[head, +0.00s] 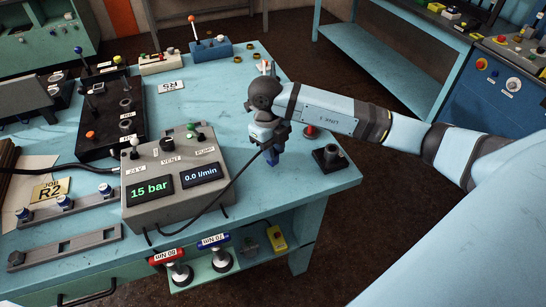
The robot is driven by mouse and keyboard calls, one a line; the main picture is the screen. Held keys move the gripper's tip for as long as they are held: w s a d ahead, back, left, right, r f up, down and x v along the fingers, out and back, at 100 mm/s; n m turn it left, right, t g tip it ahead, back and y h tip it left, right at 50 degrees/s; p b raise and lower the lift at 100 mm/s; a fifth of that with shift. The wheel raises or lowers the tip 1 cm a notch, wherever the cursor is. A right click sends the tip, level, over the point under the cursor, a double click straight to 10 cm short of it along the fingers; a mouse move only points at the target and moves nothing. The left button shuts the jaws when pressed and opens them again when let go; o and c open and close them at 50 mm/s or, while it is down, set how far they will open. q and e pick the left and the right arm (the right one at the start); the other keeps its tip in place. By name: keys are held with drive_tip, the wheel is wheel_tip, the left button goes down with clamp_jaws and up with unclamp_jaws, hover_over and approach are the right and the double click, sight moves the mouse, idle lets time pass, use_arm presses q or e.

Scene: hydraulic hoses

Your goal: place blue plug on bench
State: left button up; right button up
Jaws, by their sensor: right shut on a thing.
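My right gripper (266,138) is above the light blue bench (225,98), toward its right side, pointing down. It is shut on a small dark blue piece, which I take to be the blue plug (272,156); the fingers hide most of it. I cannot tell whether it touches the bench top. Other blue-capped pieces (65,202) sit in a grey rail at the left front. My left gripper is not in view.
A black cable (232,183) runs from beside the gripper to the grey gauge box (175,178). A black socket block (332,157) and a red knob (310,131) stand right of the gripper. The bench top behind the gauge box is mostly clear.

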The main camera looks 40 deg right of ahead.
wheel_tip(320, 180, down, 4)
drive_tip(key=shift+s+r, duration=0.1)
drive_tip(key=shift+r, duration=0.05)
drive_tip(key=o, duration=0.9)
drive_tip(key=shift+r, duration=0.15)
drive_tip(key=r, duration=0.4)
drive_tip(key=w+r, duration=0.1)
drive_tip(key=r, duration=0.2)
drive_tip(key=w+r+b, duration=0.1)
drive_tip(key=r, duration=0.3)
drive_tip(key=shift+a+r, duration=0.15)
drive_tip(key=shift+r, duration=0.15)
